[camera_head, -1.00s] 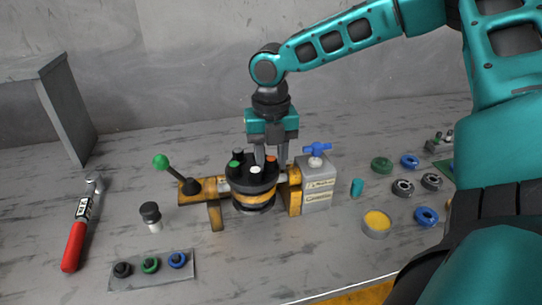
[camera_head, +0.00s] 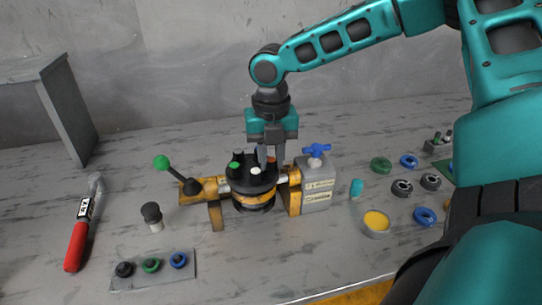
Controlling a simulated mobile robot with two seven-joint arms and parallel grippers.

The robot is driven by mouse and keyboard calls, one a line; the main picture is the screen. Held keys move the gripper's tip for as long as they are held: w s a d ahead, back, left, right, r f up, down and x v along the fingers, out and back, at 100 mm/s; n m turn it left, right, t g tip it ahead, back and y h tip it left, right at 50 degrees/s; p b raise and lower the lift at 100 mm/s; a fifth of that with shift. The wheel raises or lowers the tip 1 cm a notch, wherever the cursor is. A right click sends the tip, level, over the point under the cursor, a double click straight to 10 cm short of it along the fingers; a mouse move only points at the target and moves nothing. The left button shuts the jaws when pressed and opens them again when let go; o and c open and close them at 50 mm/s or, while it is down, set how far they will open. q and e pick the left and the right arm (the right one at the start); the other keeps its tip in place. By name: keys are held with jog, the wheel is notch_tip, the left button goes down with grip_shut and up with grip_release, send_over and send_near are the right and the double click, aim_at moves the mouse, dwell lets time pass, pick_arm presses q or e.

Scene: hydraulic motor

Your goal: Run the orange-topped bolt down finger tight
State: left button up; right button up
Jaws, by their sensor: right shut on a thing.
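The orange-topped bolt (camera_head: 271,158) stands at the right side of the black round motor (camera_head: 250,184). The motor sits in a yellow fixture (camera_head: 212,190). My right gripper (camera_head: 271,161) points straight down from above and is shut on the orange-topped bolt; its fingers partly hide the bolt. A green-topped bolt (camera_head: 235,164), a white-topped bolt (camera_head: 255,170) and a dark bolt top (camera_head: 238,154) also show on the motor. How deep the orange-topped bolt sits cannot be told. My left gripper is not in view.
A green-knobbed lever (camera_head: 175,172) stands left of the motor, and a grey block with a blue handle (camera_head: 317,181) stands right. A red-handled wrench (camera_head: 79,237) lies far left. Rings and a yellow-filled cup (camera_head: 376,223) lie right. The front middle of the bench is clear.

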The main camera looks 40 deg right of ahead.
jog(key=shift+m, duration=1.8)
jog(key=m+p, duration=0.1)
jog(key=m, duration=0.4)
jog(key=o, duration=0.6)
